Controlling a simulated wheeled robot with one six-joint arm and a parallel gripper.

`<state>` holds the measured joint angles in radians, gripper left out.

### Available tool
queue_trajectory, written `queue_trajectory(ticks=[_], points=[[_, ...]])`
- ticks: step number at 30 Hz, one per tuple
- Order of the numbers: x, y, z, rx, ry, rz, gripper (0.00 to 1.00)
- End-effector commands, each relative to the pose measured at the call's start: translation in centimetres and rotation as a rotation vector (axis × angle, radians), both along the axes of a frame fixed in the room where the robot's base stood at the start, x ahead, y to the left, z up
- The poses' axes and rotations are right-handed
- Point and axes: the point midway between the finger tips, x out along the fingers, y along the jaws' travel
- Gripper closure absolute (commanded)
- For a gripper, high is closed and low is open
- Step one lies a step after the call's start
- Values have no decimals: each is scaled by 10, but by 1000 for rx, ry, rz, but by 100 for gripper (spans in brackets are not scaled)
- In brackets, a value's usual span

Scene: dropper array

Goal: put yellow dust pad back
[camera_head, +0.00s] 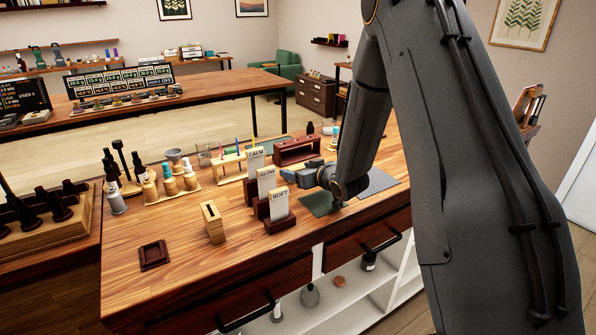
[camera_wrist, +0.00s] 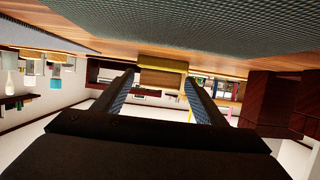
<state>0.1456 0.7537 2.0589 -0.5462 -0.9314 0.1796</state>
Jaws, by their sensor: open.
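My gripper (camera_head: 291,177) is low over the workbench, to the right of the card stands, and points left. In the wrist view its two fingers (camera_wrist: 159,78) are apart with nothing held between them. That view appears upside down. A tan block with a yellow strip (camera_wrist: 162,68) shows between and beyond the fingertips; I cannot tell whether it is the yellow dust pad. I cannot pick out a yellow pad for certain in the head view. A dark green mat (camera_head: 317,204) lies below my wrist, and a grey mat (camera_head: 377,182) lies to its right.
Stepped stands with CALM, SLOW (camera_head: 267,181) and SOFT (camera_head: 279,204) cards are close to my gripper. A dark red rack (camera_head: 297,150) stands behind. A slotted wooden block (camera_head: 212,222) and small dark tray (camera_head: 154,254) are at left. The bench's front left is mostly clear.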

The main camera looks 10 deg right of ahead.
Motion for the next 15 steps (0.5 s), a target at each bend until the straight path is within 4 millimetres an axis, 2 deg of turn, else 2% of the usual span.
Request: queue_trajectory(ticks=[8,15], points=[[0,0,-1,0,0,0,35],[-32,-10,10,0,-2,-2,35]])
